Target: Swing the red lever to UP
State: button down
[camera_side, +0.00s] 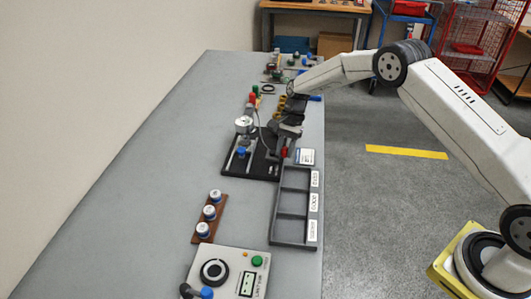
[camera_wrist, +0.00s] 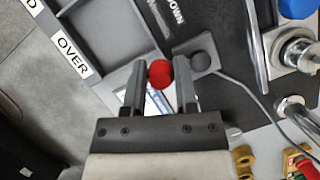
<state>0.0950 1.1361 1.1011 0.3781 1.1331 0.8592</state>
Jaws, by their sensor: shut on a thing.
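The red lever's round knob (camera_wrist: 160,74) sits between the two fingertips of my gripper (camera_wrist: 160,88) in the wrist view. The jaws are closed on it from both sides. In the side view the red knob (camera_side: 284,152) shows just below my gripper (camera_side: 286,143), at the right edge of the black fixture plate (camera_side: 235,164). A grey block with a dark round pivot (camera_wrist: 203,61) is beside the knob in the wrist view. The word DOWN (camera_wrist: 175,12) is printed on the plate. The lever's arm is mostly hidden, and no UP mark is readable.
A grey compartment tray (camera_side: 273,212) with labels stands in front of the plate. A clamp with a blue knob (camera_side: 241,152) and a silver cylinder (camera_side: 243,124) stand on the plate. A grey cable (camera_wrist: 240,82) runs close by. The table's left side is clear.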

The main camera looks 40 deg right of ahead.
jog(key=n, duration=0.2)
jog(key=w+d+n+g+h, duration=0.1)
jog(key=n, duration=0.2)
jog(key=shift+w+d+n+g, duration=0.15)
jog(key=shift+d+n+g, duration=0.1)
jog(key=shift+n+g, duration=0.05)
jog(key=shift+w+d+n+g+h, duration=0.15)
jog(key=shift+w+n+h, duration=0.15)
jog(key=shift+n, duration=0.5)
jog(key=shift+w+d+n+g+h, duration=0.1)
jog(key=shift+w+n+h, duration=0.1)
jog(key=shift+n+h, duration=0.45)
jog(key=shift+w+d+n+g+h, duration=0.15)
jog(key=shift+w+n, duration=0.1)
jog(key=shift+n, duration=0.7)
jog(key=shift+c, duration=2)
grip_release()
jog(key=shift+a+r, duration=0.1)
jog(key=shift+r, duration=0.05)
